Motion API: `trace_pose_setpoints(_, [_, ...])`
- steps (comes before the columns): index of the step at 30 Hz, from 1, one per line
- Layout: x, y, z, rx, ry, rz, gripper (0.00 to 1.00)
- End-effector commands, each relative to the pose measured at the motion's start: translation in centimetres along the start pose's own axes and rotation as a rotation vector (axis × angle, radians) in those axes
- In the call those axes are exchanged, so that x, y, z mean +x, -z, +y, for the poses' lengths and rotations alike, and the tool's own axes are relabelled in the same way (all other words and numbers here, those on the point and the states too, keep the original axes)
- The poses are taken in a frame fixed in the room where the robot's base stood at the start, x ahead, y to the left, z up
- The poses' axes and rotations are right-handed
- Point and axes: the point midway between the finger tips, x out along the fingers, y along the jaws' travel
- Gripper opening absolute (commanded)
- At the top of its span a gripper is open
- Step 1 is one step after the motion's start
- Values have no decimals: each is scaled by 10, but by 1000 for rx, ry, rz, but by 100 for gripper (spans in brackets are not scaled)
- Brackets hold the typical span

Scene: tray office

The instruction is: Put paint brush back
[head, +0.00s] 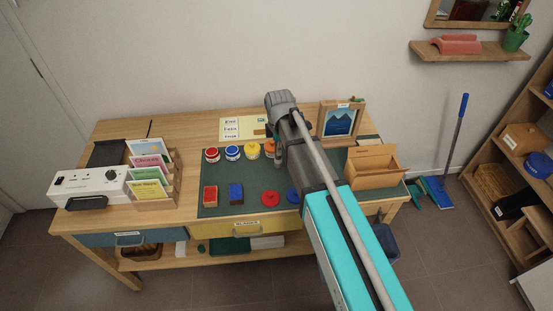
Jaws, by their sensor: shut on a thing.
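My gripper (278,152) points down over the back middle of the green mat (240,170), mostly hidden behind my own wrist and arm. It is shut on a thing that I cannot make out. I cannot pick out the paint brush for sure. Paint pots stand in a row along the back of the mat: red (212,154), blue (233,153), yellow (253,150) and orange (270,147), the last close beside my gripper.
A red block (210,196), a blue block (236,193) and a red round piece (270,198) lie on the front of the mat. A card rack (172,185) and a white device (88,187) stand left. A framed picture (341,122) stands at the back.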

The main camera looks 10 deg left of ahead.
Motion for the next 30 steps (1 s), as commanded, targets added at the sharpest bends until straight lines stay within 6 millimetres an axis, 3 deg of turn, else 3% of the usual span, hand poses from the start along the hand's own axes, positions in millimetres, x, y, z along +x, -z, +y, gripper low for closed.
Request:
trace_pose_setpoints(1, [10,1,6,0,0,0,0])
trace_pose_setpoints(6, [22,2,17,0,0,0,0])
trace_pose_setpoints(23, [26,2,22,0,0,0,0])
trace_pose_setpoints(30, [40,4,31,0,0,0,0])
